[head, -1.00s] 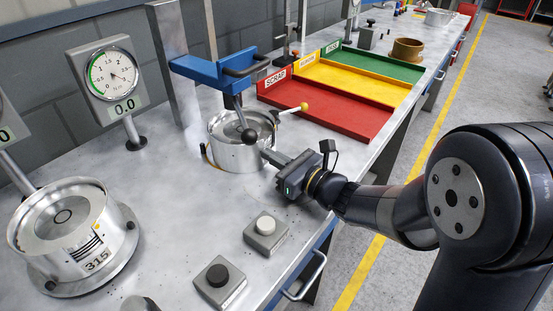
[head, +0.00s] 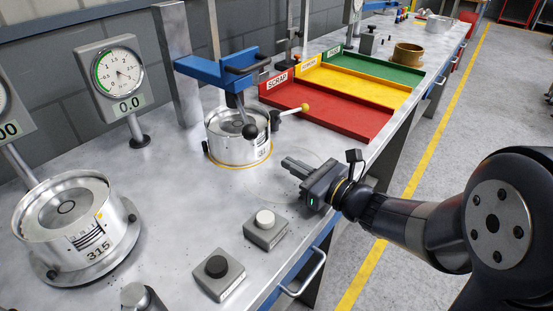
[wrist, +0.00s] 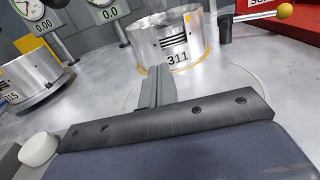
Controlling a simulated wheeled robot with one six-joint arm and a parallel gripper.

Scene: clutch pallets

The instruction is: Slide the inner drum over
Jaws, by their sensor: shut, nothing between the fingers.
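The silver drum marked 311 (head: 236,150) stands upright on the bench below the blue press arm, with a yellow-orange ring around its base. It also shows ahead in the wrist view (wrist: 182,50). My gripper (head: 290,165) is shut and empty, low over the bench to the right of this drum. A clear gap separates its fingertips from the drum wall. In the wrist view my closed fingers (wrist: 157,88) point toward the drum. A second silver drum, marked 315 (head: 90,238), sits on a round base at the left.
A blue press arm (head: 215,68) with a black-knobbed lever overhangs drum 311. A red tray (head: 325,108) lies behind, with yellow and green trays beyond. White-button (head: 265,232) and black-button (head: 218,277) boxes stand in front. A faint circle marks the bench under my gripper.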

